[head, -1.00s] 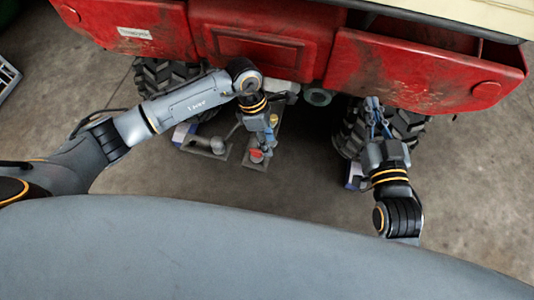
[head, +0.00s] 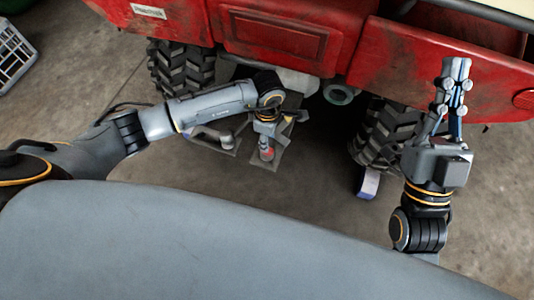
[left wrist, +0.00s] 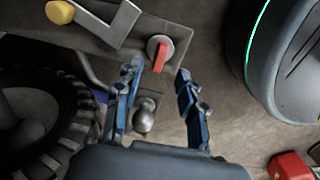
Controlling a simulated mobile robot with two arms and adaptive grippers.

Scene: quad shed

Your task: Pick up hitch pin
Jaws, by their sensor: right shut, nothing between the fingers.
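The hitch pin, as far as I can tell, is the piece with a red handle (left wrist: 160,52) on a grey metal plate in the left wrist view. A red part also shows below my left gripper in the head view (head: 267,154). My left gripper (left wrist: 156,76) is open, its two blue fingers pointing toward the red handle, which lies between and just past the tips, apparently untouched. The pin's shaft is hidden. My right gripper (head: 456,66) is shut and empty, held up in front of the red vehicle's right side.
A grey hitch ball (left wrist: 143,117) sits on a plate close to the left fingers. A bent bar with a yellow end (left wrist: 60,12) is at top left. The red vehicle (head: 275,35) and its tyres (head: 182,68) block the far side. Open concrete floor lies to the right.

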